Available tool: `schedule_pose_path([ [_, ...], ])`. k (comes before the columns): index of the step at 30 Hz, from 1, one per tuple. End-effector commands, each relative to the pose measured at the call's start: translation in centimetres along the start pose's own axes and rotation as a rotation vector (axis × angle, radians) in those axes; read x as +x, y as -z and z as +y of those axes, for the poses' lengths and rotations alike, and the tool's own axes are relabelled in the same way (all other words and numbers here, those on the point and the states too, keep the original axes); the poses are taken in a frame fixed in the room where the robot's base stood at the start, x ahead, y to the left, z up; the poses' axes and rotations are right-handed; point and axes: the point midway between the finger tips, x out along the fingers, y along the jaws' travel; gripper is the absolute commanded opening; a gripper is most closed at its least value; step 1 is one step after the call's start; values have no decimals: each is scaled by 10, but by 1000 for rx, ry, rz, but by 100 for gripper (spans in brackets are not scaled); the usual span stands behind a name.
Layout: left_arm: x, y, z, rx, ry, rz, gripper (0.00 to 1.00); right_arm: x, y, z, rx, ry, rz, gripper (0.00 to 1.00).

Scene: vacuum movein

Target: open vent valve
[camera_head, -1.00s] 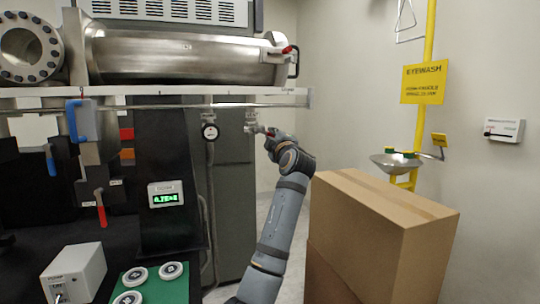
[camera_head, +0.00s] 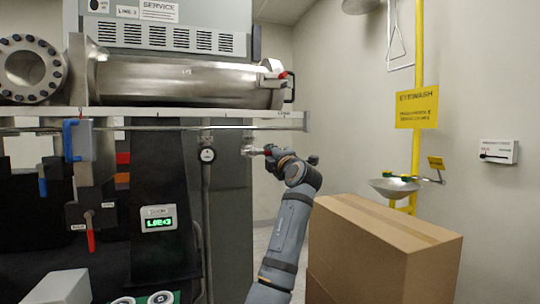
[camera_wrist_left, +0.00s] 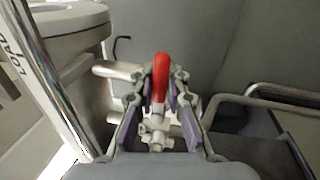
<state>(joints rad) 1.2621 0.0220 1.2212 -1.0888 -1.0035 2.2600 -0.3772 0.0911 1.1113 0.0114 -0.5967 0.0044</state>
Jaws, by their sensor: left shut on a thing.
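The vent valve (camera_head: 248,149) is a small metal fitting under the right part of the steel rail in the head view. In the left wrist view its pale metal body (camera_wrist_left: 157,135) and red lever (camera_wrist_left: 160,77) lie between the purple-padded fingers. My left gripper (camera_head: 268,151) is at the valve's right side, shut on the red lever; the wrist view also shows this gripper (camera_wrist_left: 160,92). The fingers partly hide the lever in the head view. My right gripper is not in view.
A steel chamber (camera_head: 180,82) lies above the rail (camera_head: 200,112). A lit green readout (camera_head: 159,223) stands lower left. A large cardboard box (camera_head: 360,260) stands right of my arm, close to it.

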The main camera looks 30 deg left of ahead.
Motion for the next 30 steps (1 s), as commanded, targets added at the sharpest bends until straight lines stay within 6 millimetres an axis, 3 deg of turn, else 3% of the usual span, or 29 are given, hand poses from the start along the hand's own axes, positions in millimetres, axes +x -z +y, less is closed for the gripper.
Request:
schedule_pose_path([
  [8,0,0,3,-8,-4,-1,0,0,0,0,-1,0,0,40],
  [9,0,0,3,-8,-4,-1,13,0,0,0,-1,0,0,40],
  [14,0,0,3,-6,-4,-1,35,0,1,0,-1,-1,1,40],
  [24,-3,0,2,-2,-3,-2,35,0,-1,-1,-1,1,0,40],
  [30,-39,-2,0,-6,-2,-6,35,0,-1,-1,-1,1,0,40],
])
